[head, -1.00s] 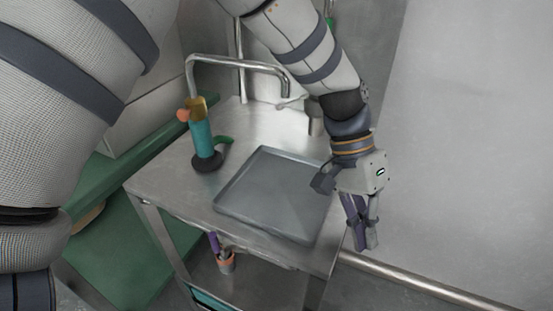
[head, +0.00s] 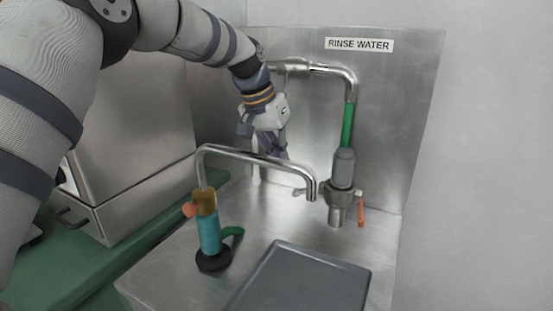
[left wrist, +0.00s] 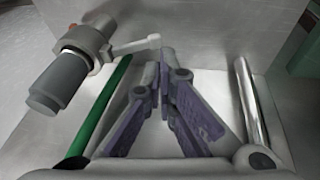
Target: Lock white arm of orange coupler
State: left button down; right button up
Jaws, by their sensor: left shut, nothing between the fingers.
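The grey coupler (head: 341,190) hangs below a green hose (head: 348,127) on the rinse water pipe. An orange arm (head: 362,211) points down on its right side. A white arm (head: 299,191) sticks out roughly level to its left, partly behind the tap spout. In the left wrist view the coupler (left wrist: 62,78) is upper left, and its white arm (left wrist: 135,46) reaches right, close to the fingertips. My left gripper (head: 277,150) is left of the coupler, near the back panel, its fingers partly behind the tap. In its wrist view the gripper (left wrist: 165,58) is shut and empty; contact cannot be told.
A curved tap (head: 255,155) arches before my gripper. A teal cylinder (head: 209,235) with a brass top and black base stands at the left. A grey tray (head: 300,282) lies on the steel counter. A steel cabinet (head: 130,150) stands at the left.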

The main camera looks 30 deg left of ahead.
aim_at(294, 191)
pick_arm(q)
jog(key=x, duration=0.7)
pick_arm(e)
jog(key=shift+s+f, duration=0.35)
jog(key=shift+f, duration=0.05)
pick_arm(q)
jog(key=shift+f, duration=0.1)
jog(key=shift+f+h+b, duration=0.2)
jog(key=shift+h+b, duration=0.1)
jog(key=shift+h, duration=0.1)
pick_arm(e)
jog(key=shift+f, duration=0.1)
